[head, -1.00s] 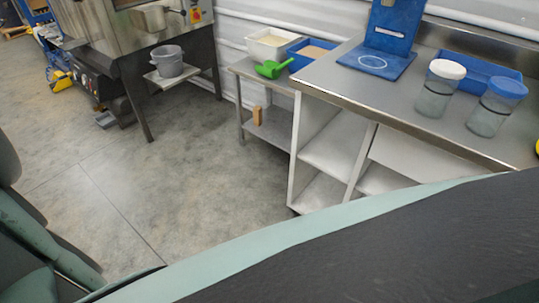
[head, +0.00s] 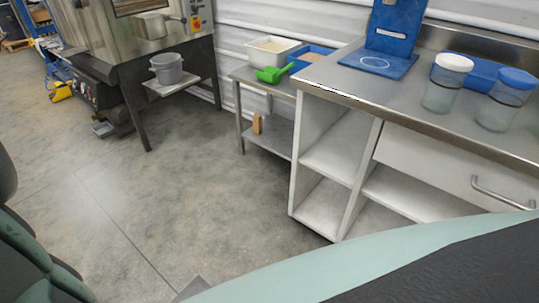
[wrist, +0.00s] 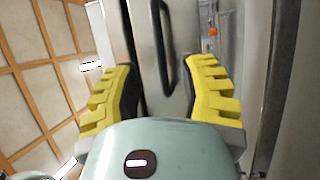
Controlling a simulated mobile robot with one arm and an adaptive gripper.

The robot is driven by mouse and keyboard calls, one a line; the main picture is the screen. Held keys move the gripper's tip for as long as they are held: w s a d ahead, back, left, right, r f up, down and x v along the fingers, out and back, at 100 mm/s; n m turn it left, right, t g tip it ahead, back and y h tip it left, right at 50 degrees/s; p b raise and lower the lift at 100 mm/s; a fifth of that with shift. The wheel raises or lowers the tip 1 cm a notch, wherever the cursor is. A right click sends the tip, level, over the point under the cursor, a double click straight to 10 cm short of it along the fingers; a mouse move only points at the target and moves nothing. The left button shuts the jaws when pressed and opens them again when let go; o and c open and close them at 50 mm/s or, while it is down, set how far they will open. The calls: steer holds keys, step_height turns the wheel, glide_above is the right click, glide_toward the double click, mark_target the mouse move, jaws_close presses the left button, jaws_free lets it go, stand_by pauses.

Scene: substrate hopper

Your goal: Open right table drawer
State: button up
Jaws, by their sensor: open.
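The right table is a steel-topped bench (head: 345,88) with a white frame, at the right of the head view. Its white drawer (head: 425,155) looks shut under the top. A grey bar handle (head: 500,194) is on the drawer front, partly near my arm's edge. In the wrist view my gripper (wrist: 160,75) has its two yellow ribbed fingers spread apart with nothing clasped. A dark bar handle (wrist: 163,50) on a grey metal panel shows beyond and between the fingers; I cannot tell whether it is the drawer's. My gripper is not visible in the head view.
Two jars (head: 445,82) (head: 505,100) and a blue stand (head: 380,55) are on the bench top. Open shelves (head: 330,160) are below. A smaller table (head: 262,84) holds trays and a green scoop (head: 275,74). A steel machine (head: 130,60) stands left. The middle floor is clear.

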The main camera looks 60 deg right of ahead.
steer(key=x, duration=0.6)
steer(key=shift+s+a, duration=0.1)
jaws_close()
stand_by(0.3)
